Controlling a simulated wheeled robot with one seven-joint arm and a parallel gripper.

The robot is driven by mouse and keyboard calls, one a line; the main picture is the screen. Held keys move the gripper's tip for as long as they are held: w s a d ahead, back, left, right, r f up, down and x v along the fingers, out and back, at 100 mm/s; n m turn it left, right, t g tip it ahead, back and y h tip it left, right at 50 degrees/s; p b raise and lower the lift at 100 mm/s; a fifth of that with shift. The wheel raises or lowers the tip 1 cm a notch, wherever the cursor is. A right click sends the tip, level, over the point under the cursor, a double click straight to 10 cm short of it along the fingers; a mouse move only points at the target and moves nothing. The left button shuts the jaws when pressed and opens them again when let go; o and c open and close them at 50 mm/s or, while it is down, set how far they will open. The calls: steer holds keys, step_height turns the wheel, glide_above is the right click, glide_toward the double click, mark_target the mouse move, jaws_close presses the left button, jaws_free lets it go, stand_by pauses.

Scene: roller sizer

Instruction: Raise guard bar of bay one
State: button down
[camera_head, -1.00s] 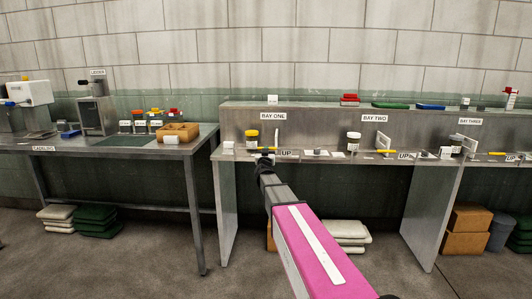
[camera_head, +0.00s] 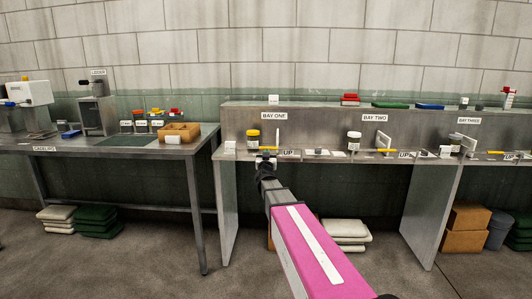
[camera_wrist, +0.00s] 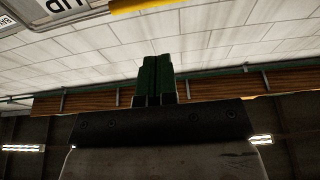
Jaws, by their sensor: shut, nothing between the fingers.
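Bay one is the left bay of the bench, under its BAY ONE sign (camera_head: 274,116). Its yellow guard bar (camera_head: 270,148) lies low and roughly level at the front edge, left of an UP label (camera_head: 288,153). My gripper (camera_head: 265,158) is just below and in front of the bar and hides part of that edge. In the wrist view the green fingers (camera_wrist: 157,75) are together with nothing between them. The yellow bar (camera_wrist: 140,5) crosses the top edge there, apart from the fingertips, with the UP label (camera_wrist: 67,6) to its left.
Bay two (camera_head: 374,118) and bay three are to the right, with similar bars. A separate table (camera_head: 120,152) stands left. The space before the bench is clear.

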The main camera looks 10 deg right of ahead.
steer(key=s+a, duration=0.1)
steer(key=s, duration=0.5)
steer(key=shift+s+a, duration=0.35)
steer(key=shift+a, duration=0.05)
steer(key=s+a+f+n+g+y, duration=0.1)
steer(key=s+a+f+g+y, duration=0.15)
steer(key=f, duration=0.45)
steer(key=s+a+f+n+g+y, duration=0.1)
steer(key=s+f+n+g+y, duration=0.1)
steer(key=s+f+g, duration=0.3)
steer(key=s+a+f+n+g+y, duration=0.1)
steer(key=s+a+f+g+y, duration=0.15)
steer(key=f, duration=0.55)
steer(key=s+f+g, duration=0.3)
steer(key=s, duration=0.4)
steer(key=s+d+f+g+h, duration=0.1)
steer(key=s+f+g, duration=0.3)
steer(key=s, duration=0.3)
steer(key=s+d+f+m+g, duration=0.1)
steer(key=s+f+g, duration=0.2)
steer(key=s, duration=0.4)
steer(key=shift+d+f+g, duration=0.25)
steer(key=shift+f+g, duration=0.15)
steer(key=shift+f, duration=0.25)
